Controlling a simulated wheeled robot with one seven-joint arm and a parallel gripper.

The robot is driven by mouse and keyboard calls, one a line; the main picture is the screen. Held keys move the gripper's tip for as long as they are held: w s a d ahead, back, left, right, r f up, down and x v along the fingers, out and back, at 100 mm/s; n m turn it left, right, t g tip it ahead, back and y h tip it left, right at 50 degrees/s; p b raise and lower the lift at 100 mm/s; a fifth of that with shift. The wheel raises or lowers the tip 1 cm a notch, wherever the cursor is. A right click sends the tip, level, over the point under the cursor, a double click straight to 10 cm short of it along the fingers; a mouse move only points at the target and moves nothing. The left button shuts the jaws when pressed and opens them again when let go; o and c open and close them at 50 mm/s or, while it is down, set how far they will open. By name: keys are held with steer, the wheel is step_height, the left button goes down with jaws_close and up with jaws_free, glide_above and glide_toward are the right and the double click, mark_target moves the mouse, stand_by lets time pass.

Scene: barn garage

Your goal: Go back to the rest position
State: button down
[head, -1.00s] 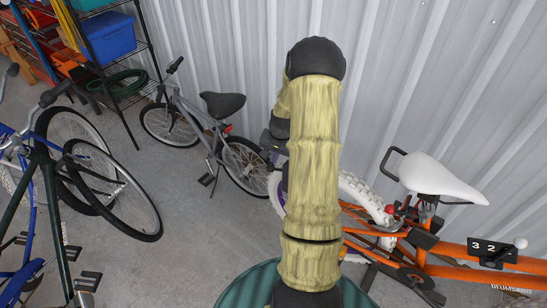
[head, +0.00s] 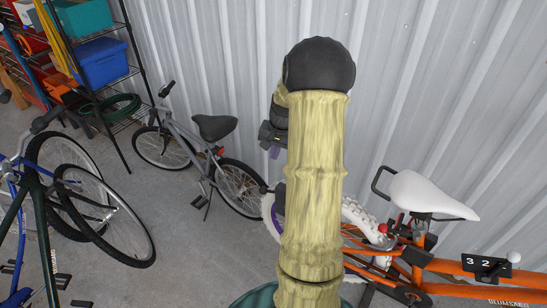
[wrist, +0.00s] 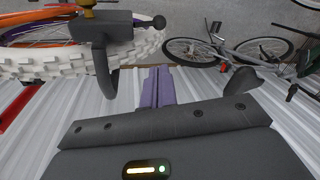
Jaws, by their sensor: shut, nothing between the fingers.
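My arm rises through the middle of the head view, in front of the corrugated metal wall. My gripper (wrist: 158,85) shows in the wrist view as purple fingers pressed together, with nothing between them.
A grey bicycle (head: 178,142) stands near the wall, left of my arm. An orange bicycle with a white saddle (head: 432,195) is close on the right. Dark and blue bicycles (head: 42,200) stand at the left. A shelf holds a blue bin (head: 102,62). Bare floor (head: 190,255) lies between.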

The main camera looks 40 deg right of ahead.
stand_by(0.4)
steer(key=s+a+r+n, duration=0.1)
steer(key=s+a+n, duration=0.2)
steer(key=a, duration=0.6)
steer(key=s+a+r+n, duration=0.2)
steer(key=s+a+n, duration=0.2)
steer(key=a, duration=0.5)
steer(key=s+a+r+n, duration=0.1)
steer(key=s+a+n, duration=0.2)
steer(key=s+a, duration=0.4)
steer(key=a, duration=0.3)
steer(key=shift+s+r+n, duration=0.25)
steer(key=shift+r+n, duration=0.05)
steer(key=shift+n, duration=0.1)
steer(key=shift+d, duration=0.15)
